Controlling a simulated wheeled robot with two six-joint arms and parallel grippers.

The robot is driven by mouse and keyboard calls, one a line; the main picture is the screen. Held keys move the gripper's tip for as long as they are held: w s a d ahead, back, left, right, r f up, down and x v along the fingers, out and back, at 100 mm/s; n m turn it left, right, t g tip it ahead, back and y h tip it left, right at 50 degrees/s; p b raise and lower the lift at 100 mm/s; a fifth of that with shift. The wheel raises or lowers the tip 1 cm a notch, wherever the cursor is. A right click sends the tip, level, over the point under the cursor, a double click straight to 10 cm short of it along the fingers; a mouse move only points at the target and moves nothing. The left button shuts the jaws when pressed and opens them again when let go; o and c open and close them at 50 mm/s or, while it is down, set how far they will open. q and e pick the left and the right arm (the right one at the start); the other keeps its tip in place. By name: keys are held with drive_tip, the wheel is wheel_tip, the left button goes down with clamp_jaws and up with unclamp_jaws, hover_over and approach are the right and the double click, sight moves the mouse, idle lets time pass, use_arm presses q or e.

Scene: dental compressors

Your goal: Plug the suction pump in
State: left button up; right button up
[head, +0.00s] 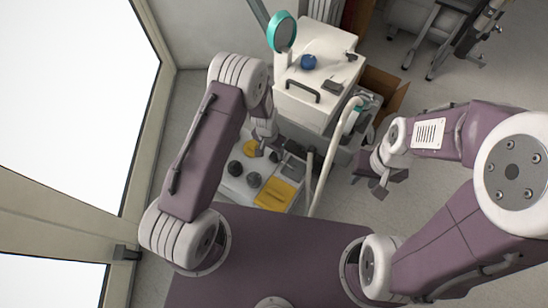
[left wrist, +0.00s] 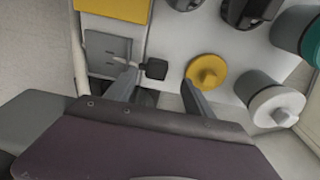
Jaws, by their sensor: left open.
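In the left wrist view a small black block (left wrist: 155,68), possibly the plug, lies between and just beyond the fingertips of my left gripper (left wrist: 159,88). A thin pale piece runs left from it across a square grey panel (left wrist: 108,52). The left gripper is open, with one finger on each side and a gap to the block. In the head view this gripper (head: 264,148) hangs over a low white unit (head: 232,188) with black knobs and yellow parts. I cannot tell for sure which unit is the suction pump. My right gripper (head: 381,181) is out to the right; its jaws are unclear.
A yellow knob (left wrist: 206,72) stands close to the left gripper's right finger. A yellow plate (head: 275,194) lies at the unit's front right. A tall white cabinet (head: 316,75) with a hose (head: 326,165) stands behind. A cardboard box (head: 385,92) is right of it.

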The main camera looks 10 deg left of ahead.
sight(275, 155)
use_arm(q)
drive_tip(key=shift+s+d, duration=0.1)
drive_tip(key=shift+f+b, duration=0.3)
drive_tip(key=shift+b, duration=0.1)
drive_tip(key=f+b, duration=0.3)
drive_tip(key=f, duration=0.1)
drive_tip(key=shift+w+d, duration=0.3)
drive_tip(key=shift+w, duration=0.1)
drive_tip(key=shift+w+d+f, duration=0.1)
drive_tip(key=shift+w+f, duration=0.05)
drive_tip(key=shift+f, duration=0.1)
drive_tip(key=shift+r, duration=0.15)
clamp_jaws()
wheel_tip(275, 155, up, 10)
drive_tip(key=p, duration=0.5)
